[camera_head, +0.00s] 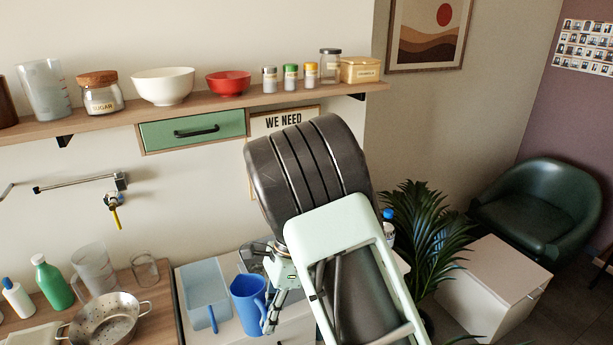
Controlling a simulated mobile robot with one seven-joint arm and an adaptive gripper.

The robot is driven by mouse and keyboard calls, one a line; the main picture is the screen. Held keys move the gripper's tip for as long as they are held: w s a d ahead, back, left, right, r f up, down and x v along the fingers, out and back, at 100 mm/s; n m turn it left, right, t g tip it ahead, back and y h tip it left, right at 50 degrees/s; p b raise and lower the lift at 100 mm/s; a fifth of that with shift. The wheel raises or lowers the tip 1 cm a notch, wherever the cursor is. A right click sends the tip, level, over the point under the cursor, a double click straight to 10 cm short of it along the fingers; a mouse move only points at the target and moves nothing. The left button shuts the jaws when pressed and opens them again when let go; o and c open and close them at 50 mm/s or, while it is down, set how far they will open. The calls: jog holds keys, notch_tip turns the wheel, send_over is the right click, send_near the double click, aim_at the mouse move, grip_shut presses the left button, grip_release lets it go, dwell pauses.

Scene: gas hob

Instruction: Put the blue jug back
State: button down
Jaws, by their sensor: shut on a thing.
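The blue jug (246,303) is near the bottom middle, upright, with its handle on the right side. My gripper (274,308) is at the jug's right side, shut on it at the handle. My arm covers the area to the right of the jug. I cannot tell whether the jug's base touches the white surface below.
A pale blue tray (205,290) with a blue handle lies just left of the jug. A colander (105,318), clear jugs and bottles stand on the wooden counter at left. A shelf (230,100) holds jars and bowls above. A plant (425,235) stands right.

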jog(key=w+d+r+n+h, duration=0.1)
jog(key=d+n+h, duration=0.1)
jog(key=d+n, duration=0.5)
jog(key=d+r+n+h, duration=0.1)
jog(key=d+n+h, duration=0.2)
jog(key=d+n, duration=0.4)
jog(key=d, duration=0.8)
jog(key=shift+w+r, duration=0.35)
jog(key=shift+w+d, duration=0.1)
